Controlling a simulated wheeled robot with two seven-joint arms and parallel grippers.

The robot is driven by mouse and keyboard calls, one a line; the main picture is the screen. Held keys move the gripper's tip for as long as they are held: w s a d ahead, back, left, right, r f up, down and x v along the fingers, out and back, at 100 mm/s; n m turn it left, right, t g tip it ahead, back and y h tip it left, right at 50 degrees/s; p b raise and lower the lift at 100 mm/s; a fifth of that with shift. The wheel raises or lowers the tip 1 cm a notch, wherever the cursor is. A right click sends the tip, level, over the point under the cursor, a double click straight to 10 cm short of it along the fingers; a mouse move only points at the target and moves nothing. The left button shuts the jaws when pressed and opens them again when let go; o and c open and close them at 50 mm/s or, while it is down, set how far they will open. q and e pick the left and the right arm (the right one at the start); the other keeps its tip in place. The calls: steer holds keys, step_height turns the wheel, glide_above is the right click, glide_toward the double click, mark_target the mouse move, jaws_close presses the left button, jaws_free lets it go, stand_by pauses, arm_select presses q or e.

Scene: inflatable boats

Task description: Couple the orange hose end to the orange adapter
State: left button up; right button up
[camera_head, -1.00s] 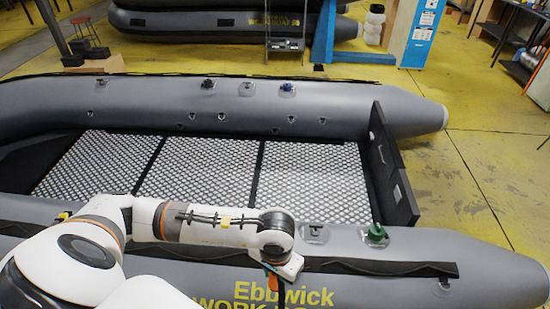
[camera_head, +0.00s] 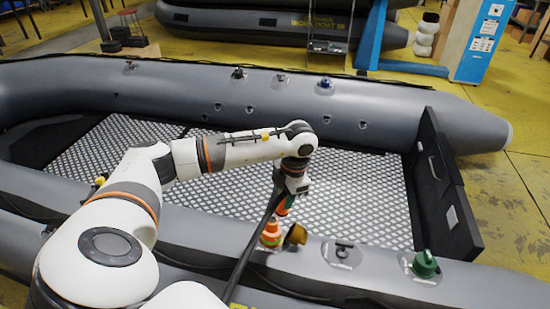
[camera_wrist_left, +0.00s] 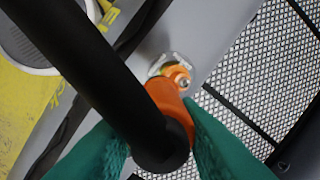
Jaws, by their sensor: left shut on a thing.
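The orange hose end (camera_head: 284,206) is at the end of a black hose (camera_head: 250,247). My left gripper (camera_head: 288,198) is shut on it, just above the near boat tube. The orange adapter (camera_head: 271,236) stands on that tube just below the hose end, with an orange-brown cap (camera_head: 295,236) beside it. In the left wrist view, green fingers (camera_wrist_left: 160,150) flank the orange hose end (camera_wrist_left: 165,97); the adapter (camera_wrist_left: 178,76) shows just beyond it. The hose hides part of the grip, and I cannot tell whether hose end and adapter touch. My right gripper is not in view.
A green fitting (camera_head: 424,264) and a bare patch (camera_head: 342,253) lie farther right on the near tube (camera_head: 480,285). The boat's mesh floor (camera_head: 350,205) is clear. A dark transom (camera_head: 443,185) stands at the right end.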

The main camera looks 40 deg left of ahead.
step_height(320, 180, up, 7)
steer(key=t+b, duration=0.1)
steer(key=b, duration=0.9)
arm_select(q)
steer(key=w+a+f+n+b, duration=0.1)
steer(key=a+f+n, duration=0.1)
steer(key=n, duration=0.3)
steer(key=a+f+n+h+b, duration=0.1)
steer(key=a+f+n+b, duration=0.1)
steer(key=n, duration=0.4)
steer(key=w+a+f+n+g+h+b, duration=0.1)
steer(key=a+f+n, duration=0.2)
steer(key=f+n, duration=0.1)
steer(key=shift+w+f+n+b, duration=0.2)
steer(key=shift+w+n+b, duration=0.2)
steer(key=shift+n, duration=0.4)
steer(key=shift+s+f, duration=0.1)
steer(key=shift+f, duration=0.25)
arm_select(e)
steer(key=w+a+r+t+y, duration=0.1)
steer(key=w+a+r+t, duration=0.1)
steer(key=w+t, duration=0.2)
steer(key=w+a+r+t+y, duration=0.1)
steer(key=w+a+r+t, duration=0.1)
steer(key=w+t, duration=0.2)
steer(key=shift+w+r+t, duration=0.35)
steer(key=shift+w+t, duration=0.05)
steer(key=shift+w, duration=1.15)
